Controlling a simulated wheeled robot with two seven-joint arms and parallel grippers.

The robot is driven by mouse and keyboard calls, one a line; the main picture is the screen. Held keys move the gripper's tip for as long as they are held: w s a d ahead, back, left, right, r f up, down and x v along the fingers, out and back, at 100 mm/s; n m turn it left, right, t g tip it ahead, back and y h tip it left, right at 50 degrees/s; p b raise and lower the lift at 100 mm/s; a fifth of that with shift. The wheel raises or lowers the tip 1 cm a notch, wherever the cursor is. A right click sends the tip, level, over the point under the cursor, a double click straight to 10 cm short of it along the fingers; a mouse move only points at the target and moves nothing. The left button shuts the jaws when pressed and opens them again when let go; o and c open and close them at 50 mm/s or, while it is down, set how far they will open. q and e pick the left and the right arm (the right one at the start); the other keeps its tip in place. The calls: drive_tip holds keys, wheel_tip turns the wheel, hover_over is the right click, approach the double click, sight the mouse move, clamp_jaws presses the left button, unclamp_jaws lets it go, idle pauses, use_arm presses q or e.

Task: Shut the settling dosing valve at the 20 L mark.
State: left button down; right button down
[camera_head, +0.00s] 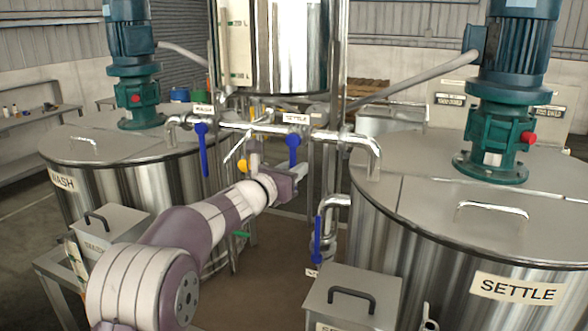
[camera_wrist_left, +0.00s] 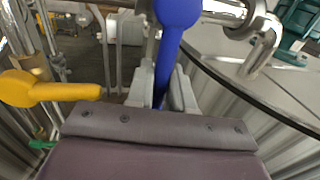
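The settling dosing valve's blue handle (camera_head: 293,148) hangs down from the pipe under the SETTLE tag (camera_head: 296,118) in the head view. My left gripper (camera_head: 298,176) is at the handle's lower end. In the left wrist view the blue handle (camera_wrist_left: 176,30) runs down between the two fingers (camera_wrist_left: 162,92), which sit close on both sides of it and look shut on it. The steel dosing tank (camera_head: 290,45) stands above, with a pale level strip (camera_head: 236,45) on its left side. The strip's marks and the liquid level are too small to read. My right gripper is not in view.
A second blue handle (camera_head: 204,150) hangs under the WASH tag (camera_head: 202,109). A yellow handle (camera_wrist_left: 45,90) is left of my gripper in the wrist view. The settle tank (camera_head: 500,240) is at right, the wash tank (camera_head: 150,185) at left, with a lower blue handle (camera_head: 317,240) between them.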

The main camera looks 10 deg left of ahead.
use_arm(q)
drive_tip(key=n+b, duration=0.1)
drive_tip(key=b, duration=0.1)
drive_tip(key=d+n+b, duration=0.1)
drive_tip(key=b, duration=0.1)
drive_tip(key=d+n+b, duration=0.1)
drive_tip(key=b, duration=0.1)
drive_tip(key=shift+s+r+n+t, duration=0.25)
drive_tip(key=shift+r+n+t, duration=0.05)
drive_tip(key=shift+r+t, duration=0.1)
drive_tip(key=c, duration=1.2)
unclamp_jaws()
drive_tip(key=shift+o, duration=0.2)
drive_tip(key=shift+s+a, duration=0.1)
